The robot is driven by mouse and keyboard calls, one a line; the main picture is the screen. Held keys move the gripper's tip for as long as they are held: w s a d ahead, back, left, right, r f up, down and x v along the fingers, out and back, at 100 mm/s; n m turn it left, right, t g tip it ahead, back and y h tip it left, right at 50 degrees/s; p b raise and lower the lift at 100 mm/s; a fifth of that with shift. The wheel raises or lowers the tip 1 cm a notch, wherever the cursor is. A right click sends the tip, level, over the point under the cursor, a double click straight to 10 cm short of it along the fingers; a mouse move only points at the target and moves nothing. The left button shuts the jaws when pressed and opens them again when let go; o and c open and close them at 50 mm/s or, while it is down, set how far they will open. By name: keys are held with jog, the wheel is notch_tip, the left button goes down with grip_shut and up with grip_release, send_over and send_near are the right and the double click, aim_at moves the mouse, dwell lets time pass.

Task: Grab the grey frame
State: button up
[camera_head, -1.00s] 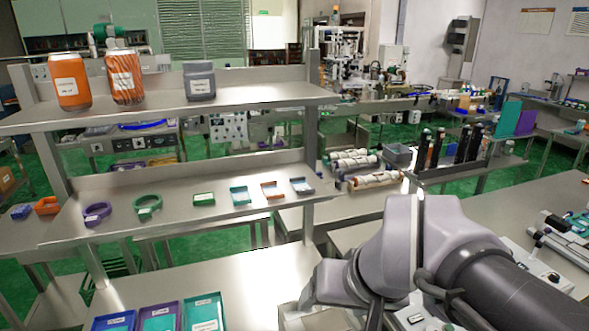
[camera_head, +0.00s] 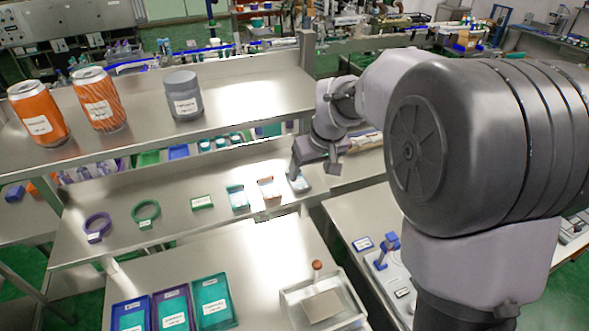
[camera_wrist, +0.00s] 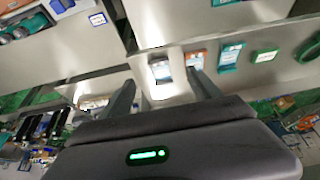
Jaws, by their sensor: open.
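The grey frame (camera_head: 301,185) lies at the right end of the row on the middle shelf, a small open shape with a white label. My gripper (camera_head: 315,170) is over the right end of this shelf, close above the frame and partly covering it. In the wrist view the grey frame (camera_wrist: 160,71) shows between the two spread fingers of my gripper (camera_wrist: 162,78). The fingers are open and empty. How far they are above the frame is hard to tell.
An orange frame (camera_head: 267,188) lies just left of the grey one, then a teal frame (camera_head: 237,198), a green block (camera_head: 202,203), a green ring (camera_head: 146,212) and a purple ring (camera_head: 97,226). The upper shelf (camera_head: 235,98) holds two orange cans (camera_head: 38,113) and a grey jar (camera_head: 183,95).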

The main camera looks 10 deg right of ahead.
send_over(303, 186)
jog(key=s, duration=0.2)
notch_tip(303, 186, down, 6)
jog(key=shift+s, duration=0.15)
jog(key=shift+s+f, duration=0.15)
jog(key=shift+f, duration=0.15)
jog(key=p+x, duration=0.1)
jog(key=x, duration=0.3)
jog(key=shift+w+d+f, duration=0.15)
jog(key=shift+w, duration=0.05)
jog(key=shift+s, duration=0.25)
jog(key=shift+c, duration=0.8)
jog(key=c, duration=1.1)
jog(key=shift+c, duration=0.8)
jog(key=shift+r, duration=0.25)
